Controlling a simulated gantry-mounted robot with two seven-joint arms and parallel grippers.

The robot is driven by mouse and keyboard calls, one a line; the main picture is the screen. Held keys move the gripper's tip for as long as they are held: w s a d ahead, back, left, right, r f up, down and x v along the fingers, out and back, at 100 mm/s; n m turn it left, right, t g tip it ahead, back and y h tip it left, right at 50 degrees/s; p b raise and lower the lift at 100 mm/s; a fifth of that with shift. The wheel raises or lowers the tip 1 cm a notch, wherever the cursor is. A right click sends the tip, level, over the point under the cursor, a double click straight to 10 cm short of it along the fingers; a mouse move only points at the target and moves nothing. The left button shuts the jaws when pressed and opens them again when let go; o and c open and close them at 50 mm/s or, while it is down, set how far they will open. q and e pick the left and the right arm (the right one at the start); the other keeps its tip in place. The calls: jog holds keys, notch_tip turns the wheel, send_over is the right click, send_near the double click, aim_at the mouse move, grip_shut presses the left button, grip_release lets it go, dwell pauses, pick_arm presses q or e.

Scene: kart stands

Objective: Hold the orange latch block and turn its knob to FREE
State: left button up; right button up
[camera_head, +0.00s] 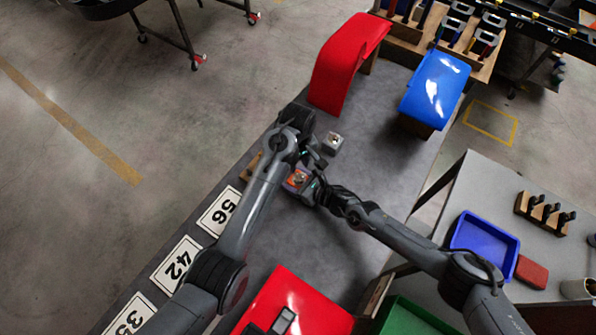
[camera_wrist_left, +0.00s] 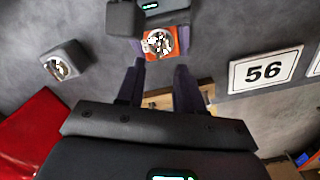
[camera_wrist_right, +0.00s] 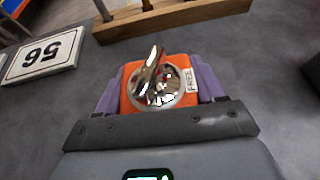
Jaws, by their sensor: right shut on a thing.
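The orange latch block (camera_wrist_right: 186,66) lies between the fingers of my right gripper (camera_wrist_right: 160,85), which is shut on its sides. Its metal knob (camera_wrist_right: 153,80) has a lever pointing up and slightly right in the right wrist view. A FREE label (camera_wrist_right: 190,80) is on the block's right side there. The block also shows in the left wrist view (camera_wrist_left: 148,49), with its knob (camera_wrist_left: 161,40) on top. My left gripper (camera_wrist_left: 158,72) is open and empty, its fingers just short of the block.
A grey block with a metal knob (camera_head: 333,143) stands nearby; it also shows in the left wrist view (camera_wrist_left: 64,61). Red (camera_head: 345,60) and blue (camera_head: 436,88) curved panels stand farther back. Number plates (camera_head: 219,211) line the left edge. A wooden rack (camera_wrist_right: 175,18) lies near the block.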

aim_at(298, 175)
pick_arm(q)
jog(key=shift+f, duration=3.1)
grip_shut()
